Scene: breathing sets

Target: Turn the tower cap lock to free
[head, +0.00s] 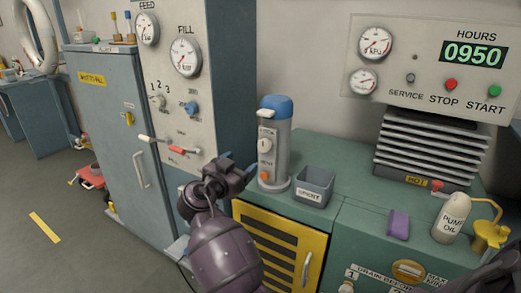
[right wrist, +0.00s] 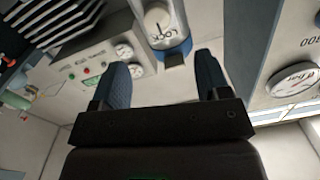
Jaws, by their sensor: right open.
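The tower (head: 281,155) is a grey upright cylinder with a blue cap (head: 276,104), standing at the left end of the green counter. A white round knob (head: 266,145) is on its front, with an orange button (head: 265,175) lower down. In the right wrist view the knob (right wrist: 158,20) shows with the word LOCK beside it; its exact pointing is hard to read. My right gripper (head: 239,166) is open and empty, left of the tower and apart from it. In the right wrist view the open fingers (right wrist: 162,62) lie to either side below the tower. My left gripper is not in view.
A grey bin (head: 314,184) stands close right of the tower. A gauge panel (head: 180,85) with levers rises behind my right gripper on the left. A purple block (head: 398,224) and a pump oil bottle (head: 451,217) are farther right. The counter between bin and block is clear.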

